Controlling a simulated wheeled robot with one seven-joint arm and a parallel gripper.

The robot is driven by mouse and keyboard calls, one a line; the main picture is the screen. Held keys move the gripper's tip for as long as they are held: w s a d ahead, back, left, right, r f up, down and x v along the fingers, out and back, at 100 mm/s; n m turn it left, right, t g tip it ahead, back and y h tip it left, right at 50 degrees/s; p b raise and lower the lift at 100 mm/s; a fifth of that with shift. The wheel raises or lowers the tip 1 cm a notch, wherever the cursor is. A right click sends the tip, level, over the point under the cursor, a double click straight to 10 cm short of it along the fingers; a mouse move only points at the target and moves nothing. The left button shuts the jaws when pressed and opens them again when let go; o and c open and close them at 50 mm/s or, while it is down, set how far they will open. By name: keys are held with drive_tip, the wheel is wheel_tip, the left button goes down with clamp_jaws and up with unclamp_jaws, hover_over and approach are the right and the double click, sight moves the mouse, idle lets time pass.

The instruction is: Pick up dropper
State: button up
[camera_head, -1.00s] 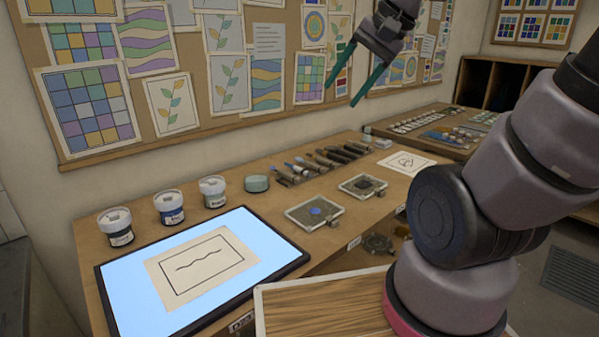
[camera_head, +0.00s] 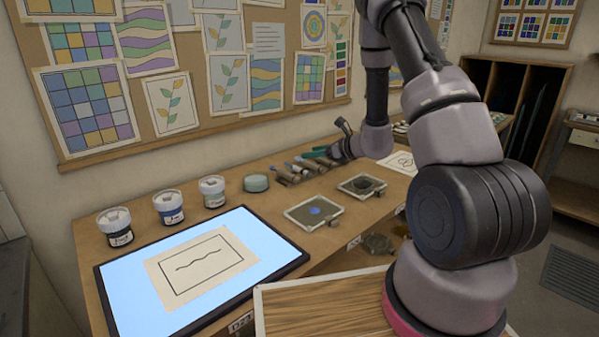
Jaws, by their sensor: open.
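A row of slim tools (camera_head: 289,175) lies in a holder on the workbench, behind the small square trays. Some have bluish or pale tips. The dropper must be told apart from these by details too small to see, so I cannot say which one it is. My gripper (camera_head: 316,153), with green fingers, is low at the right part of this row. Its fingers point left over the tools. It is open, and nothing shows held in it. My gripper and forearm hide the right-hand tools.
A lit light panel (camera_head: 120,290) with a line drawing lies at the front left. Three paint jars (camera_head: 170,207) and a round lidded pot (camera_head: 256,183) stand behind it. Two small square trays (camera_head: 296,222) lie in front of the tools. A pinboard (camera_head: 180,140) rises behind.

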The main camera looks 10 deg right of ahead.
sight(301, 169)
drive_tip(key=d+f, duration=0.1)
drive_tip(key=f, duration=0.1)
drive_tip(key=w+d+f+m+h, duration=0.1)
drive_tip(key=f, duration=0.1)
drive_tip(key=d+f+m, duration=0.1)
drive_tip(key=f, duration=0.1)
drive_tip(key=shift+w+d+t+h, duration=0.25)
drive_tip(key=shift+t+h, duration=0.15)
drive_tip(key=x, duration=0.4)
drive_tip(key=shift+w+a+f, duration=0.15)
drive_tip(key=shift+w, duration=0.1)
drive_tip(key=x, duration=0.4)
drive_tip(key=shift+a+f, duration=0.3)
drive_tip(key=shift+a, duration=0.15)
drive_tip(key=shift+w+a+f, duration=0.2)
drive_tip(key=shift+w+a, duration=0.05)
drive_tip(key=shift+w, duration=0.25)
clamp_jaws()
